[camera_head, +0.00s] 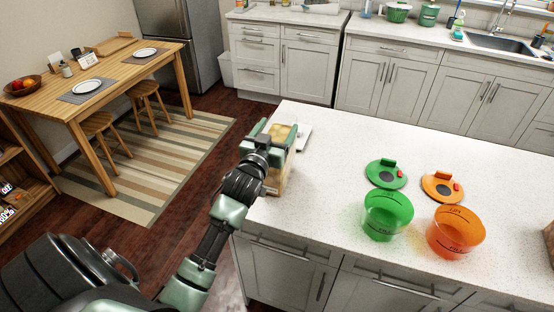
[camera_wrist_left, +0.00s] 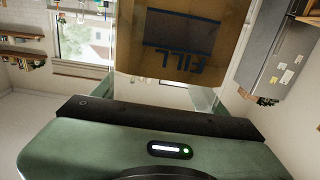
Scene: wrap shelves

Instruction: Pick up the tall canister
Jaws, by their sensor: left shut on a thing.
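The tall canister (camera_head: 279,181) is a clear container with tan contents, upright at the left end of the white island counter. My left gripper (camera_head: 273,139) is shut on its upper part, and the hand and wrist hide much of its near side. In the left wrist view the canister (camera_wrist_left: 182,40) fills the top middle, showing a dark panel and upside-down "FILL" lettering between the fingers (camera_wrist_left: 160,92). I cannot tell whether its base touches the counter. My right gripper is not in view.
A white flat object (camera_head: 303,137) lies just behind the canister. A green tub (camera_head: 387,217) and an orange tub (camera_head: 455,234) stand to the right, with a green lid (camera_head: 386,174) and orange lid (camera_head: 441,187) behind them. The counter between canister and tubs is clear.

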